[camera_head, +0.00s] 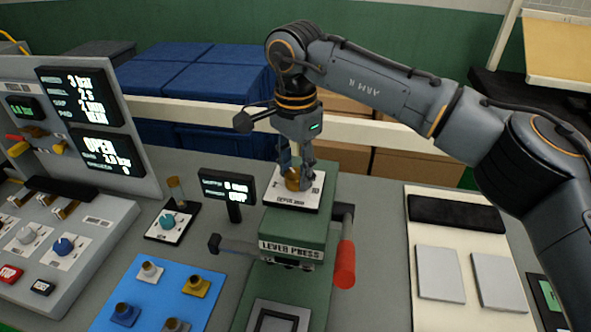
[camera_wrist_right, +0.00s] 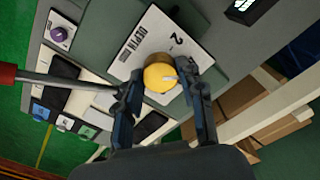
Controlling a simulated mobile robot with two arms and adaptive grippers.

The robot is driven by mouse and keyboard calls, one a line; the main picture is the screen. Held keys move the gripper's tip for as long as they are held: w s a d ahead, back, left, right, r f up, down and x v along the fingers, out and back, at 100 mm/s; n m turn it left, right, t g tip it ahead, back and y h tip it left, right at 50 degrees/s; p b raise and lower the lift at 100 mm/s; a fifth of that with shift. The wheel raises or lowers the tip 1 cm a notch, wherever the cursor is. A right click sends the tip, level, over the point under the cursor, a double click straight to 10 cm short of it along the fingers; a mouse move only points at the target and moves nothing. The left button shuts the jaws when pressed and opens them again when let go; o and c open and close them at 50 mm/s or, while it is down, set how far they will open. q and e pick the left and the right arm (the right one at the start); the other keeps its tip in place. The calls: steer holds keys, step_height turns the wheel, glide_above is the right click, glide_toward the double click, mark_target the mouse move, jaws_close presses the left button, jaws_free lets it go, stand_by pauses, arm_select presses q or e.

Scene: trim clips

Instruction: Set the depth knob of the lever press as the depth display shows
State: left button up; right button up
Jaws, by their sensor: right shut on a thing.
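The lever press (camera_head: 290,249) is a green machine with a label on its front and a red-handled lever (camera_head: 345,265) on its right side. On its top is a white plate with the brass-yellow depth knob (camera_head: 292,180). The knob also shows in the right wrist view (camera_wrist_right: 160,78), with a pale pointer mark, near a "DEPTH" label and a "2". My right gripper (camera_head: 296,182) comes down from above and is shut on the knob, one finger on each side. The depth display (camera_head: 228,188) is a small black screen left of the press; its text seems to read 6 mm. My left gripper is not in view.
A control panel (camera_head: 80,110) with screens and knobs stands at the left. A blue mat (camera_head: 150,290) with several coloured clips lies in front. A white board (camera_head: 462,230) with grey pads is at the right. Blue bins (camera_head: 200,80) and cardboard boxes stand behind the table.

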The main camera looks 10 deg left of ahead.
steer(key=m+b, duration=0.2)
steer(key=m, duration=0.1)
steer(key=shift+f, duration=0.1)
steer(key=m+b, duration=0.2)
steer(key=m, duration=0.3)
steer(key=shift+m, duration=0.3)
steer(key=m+b, duration=0.1)
steer(key=m, duration=0.4)
steer(key=shift+b, duration=0.3)
steer(key=shift+m+b, duration=0.55)
steer(key=shift+m, duration=1.95)
steer(key=o, duration=1.2)
steer(key=shift+r, duration=0.2)
